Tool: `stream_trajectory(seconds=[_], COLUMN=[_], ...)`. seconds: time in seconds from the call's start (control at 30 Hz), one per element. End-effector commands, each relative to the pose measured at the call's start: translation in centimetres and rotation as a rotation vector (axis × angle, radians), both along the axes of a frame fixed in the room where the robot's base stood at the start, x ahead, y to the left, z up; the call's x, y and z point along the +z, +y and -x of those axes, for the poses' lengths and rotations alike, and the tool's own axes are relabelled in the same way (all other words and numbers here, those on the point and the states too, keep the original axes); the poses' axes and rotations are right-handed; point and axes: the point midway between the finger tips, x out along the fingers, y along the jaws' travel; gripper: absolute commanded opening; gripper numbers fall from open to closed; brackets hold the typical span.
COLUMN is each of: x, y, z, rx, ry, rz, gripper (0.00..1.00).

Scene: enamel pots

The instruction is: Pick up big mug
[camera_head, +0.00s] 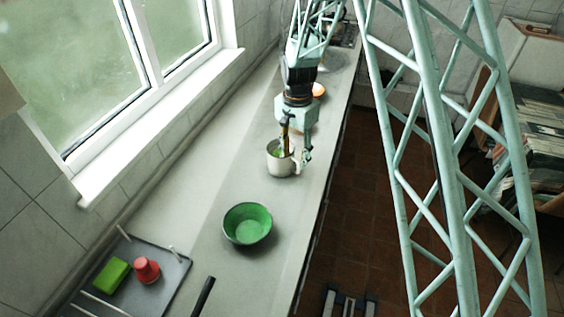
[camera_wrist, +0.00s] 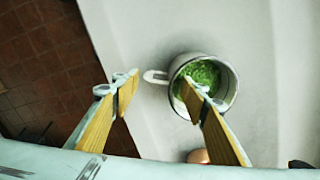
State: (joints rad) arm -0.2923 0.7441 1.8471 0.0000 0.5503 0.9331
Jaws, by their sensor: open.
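The big mug (camera_head: 273,165) is white and stands upright on the counter, with green showing inside it. In the wrist view the mug (camera_wrist: 235,85) shows its open top, and its handle points left. My gripper (camera_head: 295,148) is open and over the mug in the head view. In the wrist view my gripper (camera_wrist: 160,90) has its two yellow-sided fingers apart. The right fingertip overlaps the mug's opening, the left one lies beyond the handle, and the handle shows between them. I cannot tell whether a finger reaches inside the mug.
A green bowl (camera_head: 247,224) stands on the counter nearer the camera. A dark tray (camera_head: 172,287) holds a red cup (camera_head: 146,270) and a green block (camera_head: 112,275). An orange object (camera_head: 318,90) is behind my gripper. The counter's edge drops to a brown tiled floor (camera_head: 360,200).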

Motion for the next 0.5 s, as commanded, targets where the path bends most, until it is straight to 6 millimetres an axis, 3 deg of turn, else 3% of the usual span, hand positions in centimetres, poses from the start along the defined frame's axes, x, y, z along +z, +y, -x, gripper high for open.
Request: stream_trajectory(seconds=[0.2, 0.5], x=[-1.27, -1.35], y=[0.0, -0.01], z=[0.01, 0.01], rx=[0.0, 0.0], ry=[0.0, 0.0], rz=[0.0, 0.0], gripper=[0.4, 0.4])
